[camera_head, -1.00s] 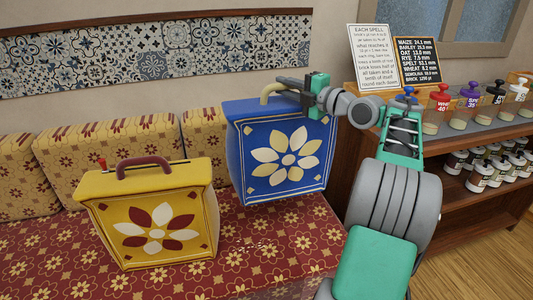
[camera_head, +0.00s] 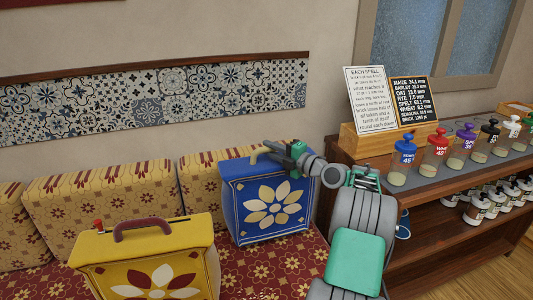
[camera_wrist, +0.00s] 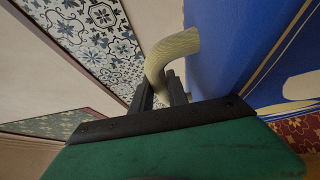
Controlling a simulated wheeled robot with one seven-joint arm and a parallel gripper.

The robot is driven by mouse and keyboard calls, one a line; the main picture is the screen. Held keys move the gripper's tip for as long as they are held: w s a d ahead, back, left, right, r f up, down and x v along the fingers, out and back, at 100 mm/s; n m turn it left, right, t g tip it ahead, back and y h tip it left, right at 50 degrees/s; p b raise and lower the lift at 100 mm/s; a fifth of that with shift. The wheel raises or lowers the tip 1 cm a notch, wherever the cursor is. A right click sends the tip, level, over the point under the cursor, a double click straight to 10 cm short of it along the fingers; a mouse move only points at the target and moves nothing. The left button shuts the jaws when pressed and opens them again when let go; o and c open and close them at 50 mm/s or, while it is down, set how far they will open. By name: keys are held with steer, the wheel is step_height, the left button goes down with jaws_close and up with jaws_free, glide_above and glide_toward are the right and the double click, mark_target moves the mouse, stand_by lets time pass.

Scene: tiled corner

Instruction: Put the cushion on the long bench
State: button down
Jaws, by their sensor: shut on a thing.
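A blue block-shaped cushion with a cream flower (camera_head: 268,203) is at the back of the long bench (camera_head: 262,268), by the patterned backrest. I cannot tell whether its underside touches the seat. My gripper (camera_head: 272,148) is shut on its curved cream handle, at the top. In the wrist view the gripper fingers (camera_wrist: 160,90) close around the lower end of that handle (camera_wrist: 172,50). The cushion's blue side (camera_wrist: 235,45) fills the right of that view. A yellow block with a red-and-white flower and dark red handle (camera_head: 103,250) stands on the bench at the left.
Yellow patterned back cushions (camera_head: 100,205) line the wall behind the bench. At the right, a wooden shelf unit (camera_head: 440,160) holds several coloured-top bottles, two signs (camera_head: 372,98) and jars below. My arm passes close to its left end. Some seat is bare between the two blocks.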

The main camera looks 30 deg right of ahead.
mark_target(270, 161)
steer(key=shift+w+f, duration=0.1)
steer(key=shift+f, duration=1.2)
steer(key=shift+f+b, duration=0.2)
steer(key=shift+b, duration=0.1)
steer(key=c, duration=1.3)
jaws_free()
steer(key=shift+r, duration=0.1)
